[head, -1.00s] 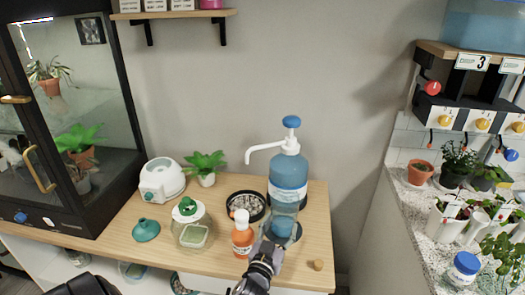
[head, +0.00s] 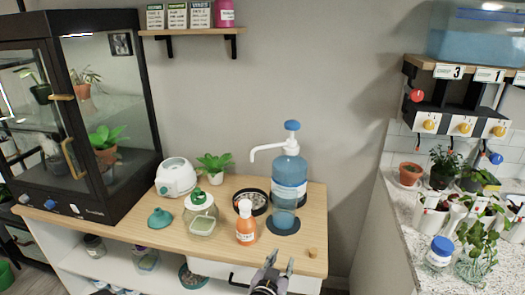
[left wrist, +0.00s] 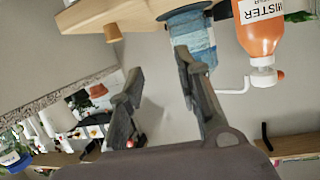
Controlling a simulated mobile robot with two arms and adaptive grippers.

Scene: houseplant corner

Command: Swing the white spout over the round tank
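The white spout (head: 266,149) sticks out to the left from the pump on top of the blue water bottle (head: 289,172), under a blue knob (head: 292,125). A white tube, apparently the spout (left wrist: 234,92), also shows in the left wrist view. A rounded clear jar with a green top (head: 201,214), the likeliest round tank, stands left of the bottle. The spout tip points toward its side but ends well short of it. My left gripper (head: 279,269) is open and empty at the table's front edge, below and apart from the bottle. My right gripper is out of view.
An orange mister bottle (head: 246,224) and a black dish of pebbles (head: 250,194) stand between jar and water bottle. A green funnel (head: 160,218), white device (head: 175,177), potted plant (head: 214,166) and cork (head: 312,252) are also on the wooden table (head: 190,246).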

